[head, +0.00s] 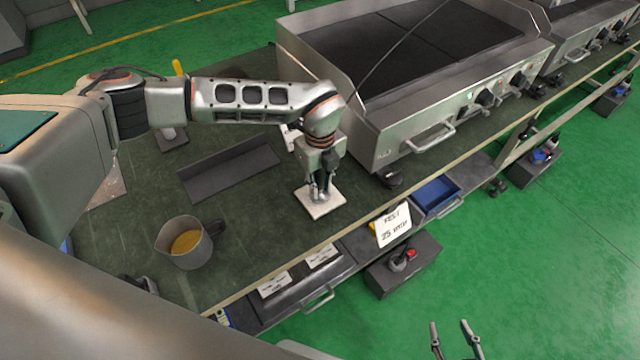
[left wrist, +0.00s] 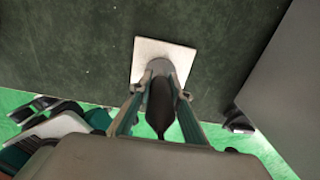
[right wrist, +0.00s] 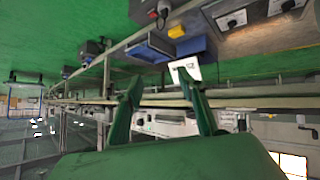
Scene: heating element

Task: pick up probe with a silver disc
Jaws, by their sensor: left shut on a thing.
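My left gripper (head: 320,188) points down over the bench and is shut on the probe. In the left wrist view, the probe (left wrist: 160,112) shows between the fingers, with a dark handle and a grey rounded part. Its disc face is hidden. A pale square plate (head: 312,208) lies directly below; it also shows in the left wrist view (left wrist: 147,54). I cannot tell whether the probe touches the plate. My right gripper (head: 450,328) is open and empty, away from the bench; its spread fingers also show in the right wrist view (right wrist: 160,85).
A large griddle (head: 400,130) stands right of the plate. A dark angled tray (head: 228,172) and a mug with yellow-brown contents (head: 186,243) are to the left. A sign card (head: 393,226), blue bin (head: 436,194) and drawers are along the front edge.

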